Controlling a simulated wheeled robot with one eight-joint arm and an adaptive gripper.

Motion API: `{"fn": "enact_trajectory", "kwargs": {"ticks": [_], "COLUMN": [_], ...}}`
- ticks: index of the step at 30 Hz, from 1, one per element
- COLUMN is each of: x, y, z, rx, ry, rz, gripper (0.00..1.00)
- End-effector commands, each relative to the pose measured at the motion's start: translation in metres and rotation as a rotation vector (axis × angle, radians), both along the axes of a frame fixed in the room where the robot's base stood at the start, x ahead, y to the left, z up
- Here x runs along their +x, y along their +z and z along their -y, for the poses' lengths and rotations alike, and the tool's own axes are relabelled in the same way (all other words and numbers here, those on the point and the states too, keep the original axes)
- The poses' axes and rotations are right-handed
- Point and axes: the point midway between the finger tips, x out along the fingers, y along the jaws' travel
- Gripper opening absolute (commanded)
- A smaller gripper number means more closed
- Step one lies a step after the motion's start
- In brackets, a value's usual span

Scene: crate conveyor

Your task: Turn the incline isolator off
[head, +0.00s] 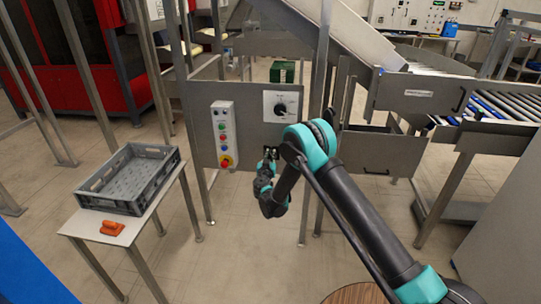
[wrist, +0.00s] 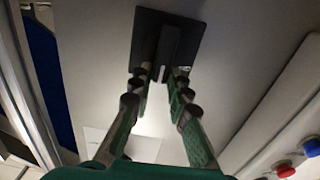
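A white square plate with a black rotary knob (head: 281,107) is on the grey panel beside the incline. Just below it, a small black switch plate (head: 270,152) is partly hidden by my gripper (head: 266,166). In the wrist view this black plate (wrist: 192,32) has a raised dark handle (wrist: 166,46). My gripper (wrist: 163,72) has its fingers apart, one on each side of the handle. I cannot tell whether they touch it. The white plate (wrist: 120,143) also shows there. I cannot read which switch is the incline isolator.
A control box (head: 223,135) with coloured buttons is left of the gripper, close by. A grey crate (head: 130,205) and an orange object (head: 111,228) are on a small table at the left. A roller conveyor (head: 505,105) is at the right.

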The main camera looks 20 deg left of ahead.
Motion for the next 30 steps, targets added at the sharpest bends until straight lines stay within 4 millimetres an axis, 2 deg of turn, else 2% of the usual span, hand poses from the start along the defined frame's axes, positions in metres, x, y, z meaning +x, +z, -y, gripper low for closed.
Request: {"fn": "enact_trajectory", "kwargs": {"ticks": [1,3,17,30], "x": [0.000,0.000,-0.001,-0.003], "y": [0.000,0.000,0.000,-0.003], "z": [0.000,0.000,-0.002,-0.010], "rx": [0.000,0.000,-0.060,-0.401], "ry": [0.000,0.000,0.000,0.001], "rz": [0.000,0.000,0.014,0.096], "gripper": [0.07,0.00,0.00,0.00]}}
